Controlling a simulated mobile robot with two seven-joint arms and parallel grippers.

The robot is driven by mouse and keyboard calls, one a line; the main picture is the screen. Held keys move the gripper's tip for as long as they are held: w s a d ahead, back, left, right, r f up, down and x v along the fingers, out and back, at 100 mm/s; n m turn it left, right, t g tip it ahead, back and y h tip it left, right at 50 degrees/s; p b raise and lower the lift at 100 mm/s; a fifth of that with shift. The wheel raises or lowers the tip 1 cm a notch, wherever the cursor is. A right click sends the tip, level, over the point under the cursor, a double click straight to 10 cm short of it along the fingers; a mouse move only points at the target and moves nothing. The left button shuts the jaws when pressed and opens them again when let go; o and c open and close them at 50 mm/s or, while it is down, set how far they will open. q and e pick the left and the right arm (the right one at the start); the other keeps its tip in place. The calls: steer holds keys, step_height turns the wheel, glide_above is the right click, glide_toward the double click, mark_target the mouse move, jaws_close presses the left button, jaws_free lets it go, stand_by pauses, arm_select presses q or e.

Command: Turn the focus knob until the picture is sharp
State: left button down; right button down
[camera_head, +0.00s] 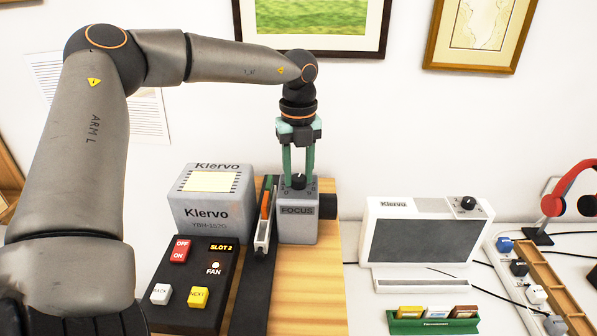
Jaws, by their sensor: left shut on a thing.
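The focus knob (298,181) is a small dark knob on top of the grey box labelled FOCUS (297,225), which stands on the wooden board. My left gripper (298,172) points straight down from above, its two green fingers on either side of the knob and shut on it. The fingers partly hide the knob. A dark lens-like cylinder (328,206) sticks out of the box's right side. My right gripper is not in view.
Left of the focus box are a slide rail (265,225), a grey Klervo housing (211,205) and a control panel (192,285) with buttons. Right are a white Klervo unit with a grey screen (420,241), a green slide holder (433,322) and red headphones (566,190). Framed prints hang behind.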

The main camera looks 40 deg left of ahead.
arm_select(q)
steer(key=shift+f+m+b, duration=0.1)
steer(key=shift+m+b, duration=0.55)
steer(key=shift+m, duration=0.25)
steer(key=shift+m+b, duration=0.35)
steer(key=shift+m, duration=0.45)
steer(key=m, duration=0.2)
steer(key=shift+m+b, duration=0.3)
steer(key=shift+m, duration=1.8)
steer(key=shift+c, duration=2.2)
jaws_free()
